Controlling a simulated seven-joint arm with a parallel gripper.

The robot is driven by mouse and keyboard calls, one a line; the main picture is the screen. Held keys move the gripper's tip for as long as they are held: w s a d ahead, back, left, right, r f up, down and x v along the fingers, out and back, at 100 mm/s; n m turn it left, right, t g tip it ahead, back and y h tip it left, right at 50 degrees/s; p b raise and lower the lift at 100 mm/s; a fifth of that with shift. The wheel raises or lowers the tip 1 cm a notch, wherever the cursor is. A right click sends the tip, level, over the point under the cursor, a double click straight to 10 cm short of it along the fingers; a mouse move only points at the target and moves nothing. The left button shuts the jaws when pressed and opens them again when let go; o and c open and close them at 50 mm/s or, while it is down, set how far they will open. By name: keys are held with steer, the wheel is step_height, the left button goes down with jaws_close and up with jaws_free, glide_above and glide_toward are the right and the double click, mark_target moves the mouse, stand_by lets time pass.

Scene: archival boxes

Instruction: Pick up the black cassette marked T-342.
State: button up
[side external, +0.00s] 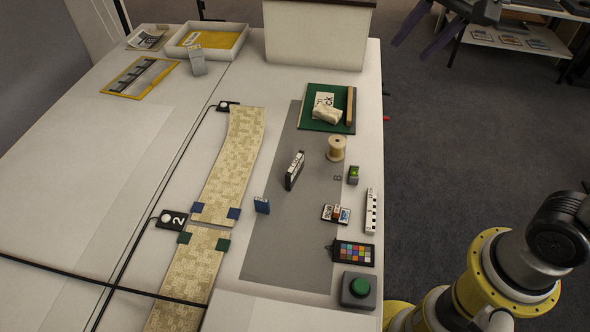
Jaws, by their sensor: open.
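A black cassette (294,171) with a pale label along its edge stands upright on the grey mat (270,245), near the middle of the table. Its marking is too small to read. My gripper (410,51) shows at the top right, partly cut off by the frame edge. Its two dark fingers are apart with nothing between them. It is high over the floor side, to the right of the table and well away from the cassette.
A wooden spool (336,149) stands right of the cassette, and a small blue block (262,205) stands to its lower left. A green board (311,122) lies behind. A patterned strip (228,165) runs along the left. A colour chart (354,252) and green button (359,287) lie near the front right.

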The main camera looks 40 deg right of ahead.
steer(key=w+a+f+m+g, duration=0.1)
steer(key=w+a+f, duration=0.15)
steer(key=w, duration=0.25)
steer(key=w+a+f+m+g, duration=0.1)
steer(key=w+a+f, duration=0.15)
steer(key=w, duration=0.35)
steer(key=g, duration=0.3)
glide_above(295, 163)
step_height(295, 163, down, 21)
steer(key=f, duration=0.6)
steer(key=shift+w+a+f, duration=0.2)
steer(key=shift+f, duration=0.05)
steer(key=shift+s+d+f, duration=0.1)
steer(key=shift+d+f, duration=0.05)
steer(key=shift+f, duration=1.45)
steer(key=shift+s+d+f, duration=0.1)
steer(key=shift+f, duration=1.45)
jaws_close()
